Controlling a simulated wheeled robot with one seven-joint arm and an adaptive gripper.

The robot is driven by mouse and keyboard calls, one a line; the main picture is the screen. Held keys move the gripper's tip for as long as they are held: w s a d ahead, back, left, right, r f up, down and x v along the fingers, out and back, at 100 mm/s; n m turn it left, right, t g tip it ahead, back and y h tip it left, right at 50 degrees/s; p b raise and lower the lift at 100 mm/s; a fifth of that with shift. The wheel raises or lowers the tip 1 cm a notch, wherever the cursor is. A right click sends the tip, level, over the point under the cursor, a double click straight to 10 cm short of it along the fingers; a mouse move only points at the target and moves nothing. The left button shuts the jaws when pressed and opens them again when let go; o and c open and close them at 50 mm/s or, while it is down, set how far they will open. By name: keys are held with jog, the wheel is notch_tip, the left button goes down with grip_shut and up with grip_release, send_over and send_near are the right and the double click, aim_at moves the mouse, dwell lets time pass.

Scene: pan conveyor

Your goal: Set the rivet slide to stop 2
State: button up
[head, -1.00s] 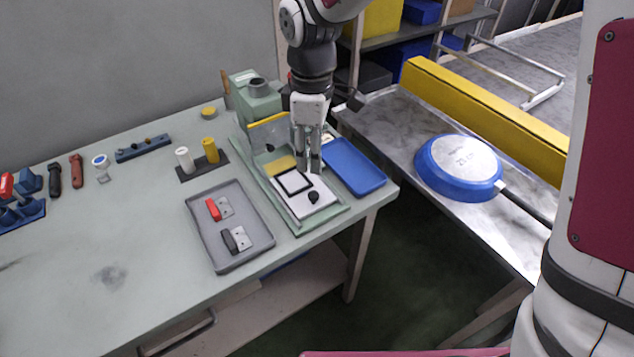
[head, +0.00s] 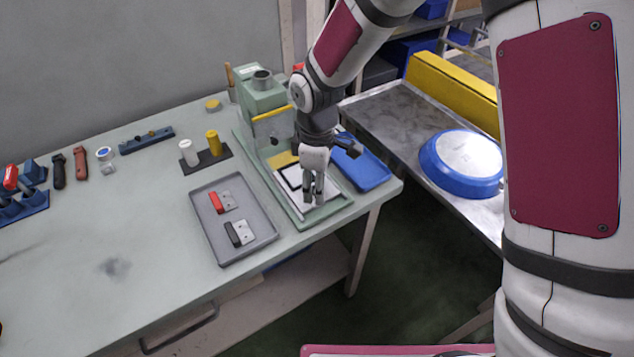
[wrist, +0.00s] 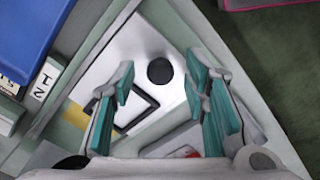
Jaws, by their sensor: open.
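The rivet slide is a white plate (head: 329,191) with a black square frame and a round black knob, lying in the green base of the press (head: 262,100). In the wrist view the plate (wrist: 138,42) fills the middle and the knob (wrist: 160,70) stands out. My gripper (head: 313,198) points down over the knob end and hides the knob in the head view. In the wrist view its teal-padded fingers (wrist: 160,92) are open, with the knob showing in the gap between them. Contact cannot be told.
A blue tray (head: 368,174) lies right of the press. A grey tray (head: 236,254) with red-handled and black-handled parts lies to the left. White and yellow pegs (head: 213,143) stand behind it. A blue pan (head: 460,165) sits on the conveyor.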

aim_at(300, 175)
grip_shut()
jog(key=w+a+b, duration=0.1)
jog(key=w, duration=0.1)
jog(key=w+a+b, duration=0.1)
jog(key=w, duration=0.1)
jog(key=w+a+b, duration=0.1)
jog(key=a, duration=0.1)
jog(key=shift+w+f, duration=0.15)
jog(key=shift+w, duration=0.25)
jog(key=shift+w+a+b, duration=0.25)
jog(key=shift+w+b, duration=0.05)
jog(key=shift+w, duration=0.1)
grip_release()
jog(key=shift+r, duration=0.2)
notch_tip(300, 175, up, 12)
